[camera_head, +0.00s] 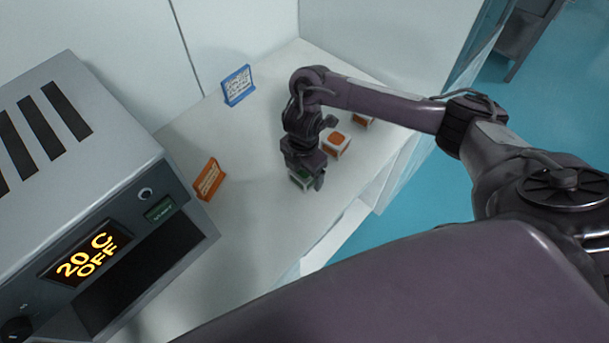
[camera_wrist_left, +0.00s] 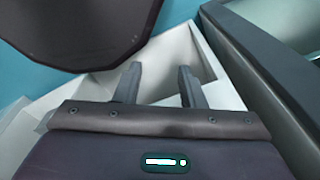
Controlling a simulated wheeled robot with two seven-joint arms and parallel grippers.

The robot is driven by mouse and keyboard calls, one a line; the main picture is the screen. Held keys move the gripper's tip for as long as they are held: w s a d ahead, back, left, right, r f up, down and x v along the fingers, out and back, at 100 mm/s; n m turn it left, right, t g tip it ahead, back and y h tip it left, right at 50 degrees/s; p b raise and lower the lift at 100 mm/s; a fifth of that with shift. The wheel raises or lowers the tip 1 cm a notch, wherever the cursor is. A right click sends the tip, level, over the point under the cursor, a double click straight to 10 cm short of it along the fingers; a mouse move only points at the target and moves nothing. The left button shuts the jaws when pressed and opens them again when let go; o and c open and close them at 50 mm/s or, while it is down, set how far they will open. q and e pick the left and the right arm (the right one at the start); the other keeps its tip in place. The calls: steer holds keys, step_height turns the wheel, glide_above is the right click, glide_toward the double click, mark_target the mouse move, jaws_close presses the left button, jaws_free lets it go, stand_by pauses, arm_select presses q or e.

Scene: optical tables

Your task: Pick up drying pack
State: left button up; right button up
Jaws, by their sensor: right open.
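The gripper partly hides the box. Two similar white boxes with orange tops stand behind it, one nearer (camera_head: 336,145) and one farther (camera_head: 363,121), partly hidden by my arm. No label that I can read tells which is the drying pack. My left gripper (camera_wrist_left: 158,72) is open and empty in the left wrist view.
A grey device (camera_head: 80,150) with a display reading "20 C OFF" stands at the left. An orange sign (camera_head: 208,179) and a blue sign (camera_head: 238,85) stand on the table (camera_head: 255,225). White walls close the back; the table's right edge drops to the blue floor.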

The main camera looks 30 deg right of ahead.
steer(key=c, duration=1.1)
steer(key=shift+r, duration=0.1)
steer(key=shift+c, duration=0.2)
step_height(320, 180, up, 9)
steer(key=p, duration=0.4)
steer(key=shift+w+d, duration=0.1)
steer(key=shift+w, duration=0.05)
step_height(320, 180, up, 11)
steer(key=p, duration=0.2)
steer(key=shift+w+a+f+m+b, duration=0.1)
steer(key=shift+a+f+m+b, duration=0.5)
steer(key=shift+m+b, duration=2.2)
steer(key=shift+w+a+f+m+b, duration=0.1)
steer(key=shift+a+f+m+b, duration=0.75)
steer(key=shift+m, duration=3.55)
steer(key=shift+w+a+f+m+b, duration=0.15)
steer(key=shift+f+m+b, duration=0.3)
steer(key=shift+m+b, duration=2.45)
steer(key=shift+s+m+p, duration=0.1)
steer(key=shift+m+p, duration=0.6)
